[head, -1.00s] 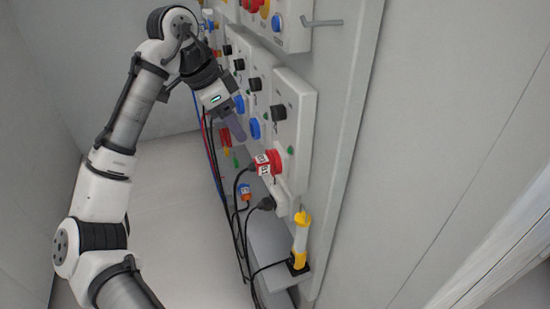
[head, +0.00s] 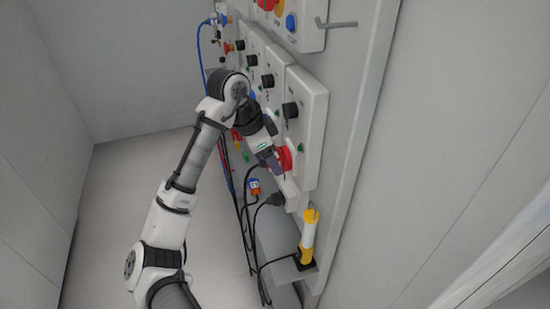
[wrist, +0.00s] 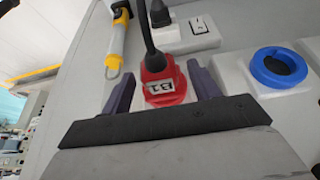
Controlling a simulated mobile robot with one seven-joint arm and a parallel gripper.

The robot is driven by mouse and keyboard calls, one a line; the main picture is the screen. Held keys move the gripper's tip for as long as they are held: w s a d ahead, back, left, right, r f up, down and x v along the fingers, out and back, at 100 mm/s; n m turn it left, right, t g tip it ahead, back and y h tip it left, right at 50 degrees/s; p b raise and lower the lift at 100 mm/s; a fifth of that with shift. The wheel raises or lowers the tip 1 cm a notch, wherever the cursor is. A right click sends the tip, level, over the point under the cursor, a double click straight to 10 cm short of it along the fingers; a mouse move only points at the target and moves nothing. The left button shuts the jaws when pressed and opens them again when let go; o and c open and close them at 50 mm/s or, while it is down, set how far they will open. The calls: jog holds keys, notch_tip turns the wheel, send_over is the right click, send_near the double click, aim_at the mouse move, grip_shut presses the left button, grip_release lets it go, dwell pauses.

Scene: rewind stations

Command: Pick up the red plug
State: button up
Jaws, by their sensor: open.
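The red plug (wrist: 164,84) has a white label and a black cable. In the wrist view it lies between the two dark fingers of my open gripper (wrist: 162,90), with a gap on each side. In the head view the red plug (head: 286,158) is at the lower wall panel, partly hidden by my gripper (head: 275,168). I cannot tell whether the plug is seated in a socket.
A yellow and white handheld lamp (head: 308,237) stands on a small grey ledge below. A blue socket (wrist: 278,68) is right of the plug in the wrist view.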

jog(key=shift+d+f, duration=0.1)
jog(key=shift+f, duration=0.2)
jog(key=shift+c, duration=0.3)
jog(key=c, duration=1.1)
jog(key=shift+o, duration=0.2)
jog(key=shift+a+r+p, duration=0.2)
jog(key=shift+r+p, duration=0.1)
jog(key=shift+r, duration=0.05)
jog(key=s+a+r+p, duration=0.1)
jog(key=a+r+p, duration=0.1)
jog(key=a, duration=0.2)
jog(key=s+a+r+p, duration=0.1)
jog(key=a+r+p, duration=0.1)
jog(key=a+p, duration=0.1)
jog(key=s+a+r+p, duration=0.2)
jog(key=a+r+p, duration=0.1)
jog(key=a, duration=0.2)
jog(key=shift+a+r, duration=0.1)
grip_shut()
jog(key=shift+s+a, duration=0.1)
jog(key=shift+a, duration=0.3)
